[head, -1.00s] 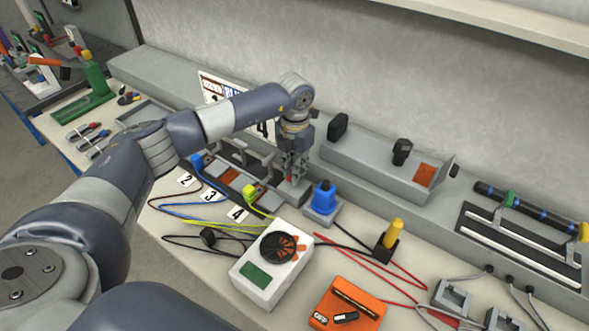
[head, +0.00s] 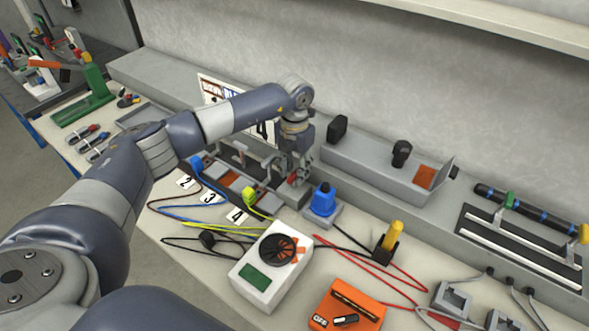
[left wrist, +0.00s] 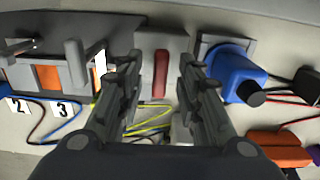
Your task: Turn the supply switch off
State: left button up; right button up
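A grey switch block (left wrist: 160,45) with an upright red lever (left wrist: 161,75) sits in the middle of the left wrist view. In the head view the red lever (head: 293,179) shows only partly, below my left gripper (head: 296,176). In the left wrist view my left gripper (left wrist: 161,62) is open, with one finger to each side of the red lever and gaps between. I cannot tell whether it touches the lever. An orange box (head: 360,298) marked OFF, with a black knob (head: 346,320), lies at the front. My right gripper is not in view.
A blue plug (left wrist: 238,75) on a grey base stands close right of the fingers. Left is a block with orange panels (left wrist: 50,77) and grey handles. A white meter (head: 268,270) with a black dial stands in front, among loose cables. A grey ledge runs behind.

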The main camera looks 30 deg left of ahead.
aim_at(294, 174)
pick_arm(q)
jog(key=shift+f, duration=0.1)
notch_tip(294, 174, up, 12)
dwell(0.5)
dwell(0.4)
